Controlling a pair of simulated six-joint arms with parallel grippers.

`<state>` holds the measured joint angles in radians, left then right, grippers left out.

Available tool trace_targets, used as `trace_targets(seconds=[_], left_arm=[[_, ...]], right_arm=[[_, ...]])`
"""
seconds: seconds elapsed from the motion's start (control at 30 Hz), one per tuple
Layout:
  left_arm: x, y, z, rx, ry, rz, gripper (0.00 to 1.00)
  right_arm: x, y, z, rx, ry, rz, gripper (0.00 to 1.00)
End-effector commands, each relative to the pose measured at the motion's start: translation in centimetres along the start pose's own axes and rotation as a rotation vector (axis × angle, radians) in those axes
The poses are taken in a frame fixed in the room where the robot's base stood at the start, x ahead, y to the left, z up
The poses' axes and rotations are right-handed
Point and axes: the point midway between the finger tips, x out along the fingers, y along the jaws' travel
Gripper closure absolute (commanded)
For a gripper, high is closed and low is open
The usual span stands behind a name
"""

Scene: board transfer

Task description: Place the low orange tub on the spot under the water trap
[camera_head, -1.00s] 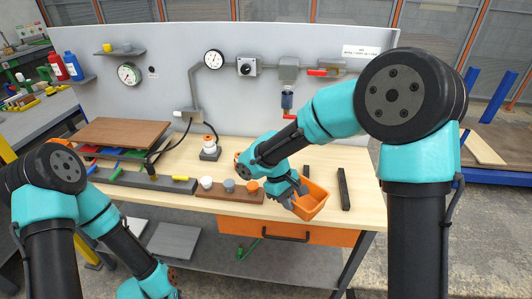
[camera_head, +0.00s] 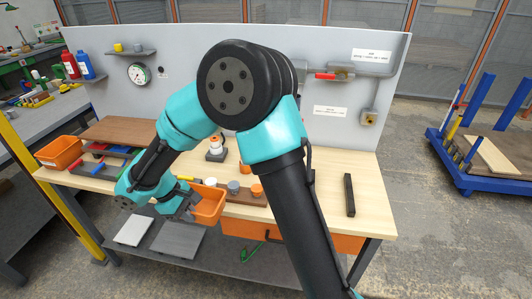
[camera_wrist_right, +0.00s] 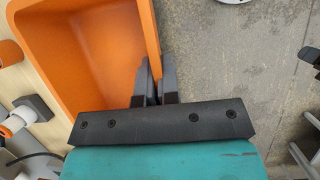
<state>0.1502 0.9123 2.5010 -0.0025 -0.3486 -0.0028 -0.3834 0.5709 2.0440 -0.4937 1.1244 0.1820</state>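My right gripper (camera_head: 187,209) is shut on the rim of an orange tub (camera_head: 210,204) and holds it at the front edge of the workbench, left of centre. The right wrist view shows the two fingertips (camera_wrist_right: 157,82) close together at the wall of the tub (camera_wrist_right: 90,55), which looks empty. The water trap is hidden behind my right arm in the head view, and I cannot see the spot under it. My left gripper is not in view.
Another orange tub (camera_head: 60,152) stands at the bench's left end. A brown strip with white, grey and orange caps (camera_head: 257,190) lies just right of the held tub. A dark bar (camera_head: 349,195) lies at the right. The bench top (camera_head: 325,205) between them is partly clear.

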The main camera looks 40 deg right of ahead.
Motion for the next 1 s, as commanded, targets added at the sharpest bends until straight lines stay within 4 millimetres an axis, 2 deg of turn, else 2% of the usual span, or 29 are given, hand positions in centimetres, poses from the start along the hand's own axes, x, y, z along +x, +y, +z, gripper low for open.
trace_targets(seconds=[0.47, 0.63, 0.77, 0.87, 1.0], left_arm=[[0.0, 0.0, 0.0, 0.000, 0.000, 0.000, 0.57], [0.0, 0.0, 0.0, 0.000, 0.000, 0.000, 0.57], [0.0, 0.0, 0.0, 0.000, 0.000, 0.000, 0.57], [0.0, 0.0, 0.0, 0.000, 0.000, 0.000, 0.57], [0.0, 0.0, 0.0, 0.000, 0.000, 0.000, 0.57]], right_arm=[[0.0, 0.0, 0.0, 0.000, 0.000, 0.000, 1.00], [-0.2, 1.3, -0.5, 0.016, 0.001, -0.007, 1.00], [-0.5, 4.5, -1.4, 0.050, 0.002, -0.024, 1.00], [-0.7, 8.4, -2.1, 0.092, 0.002, -0.043, 1.00], [-0.5, 15.2, -2.4, 0.161, -0.001, -0.073, 1.00]])
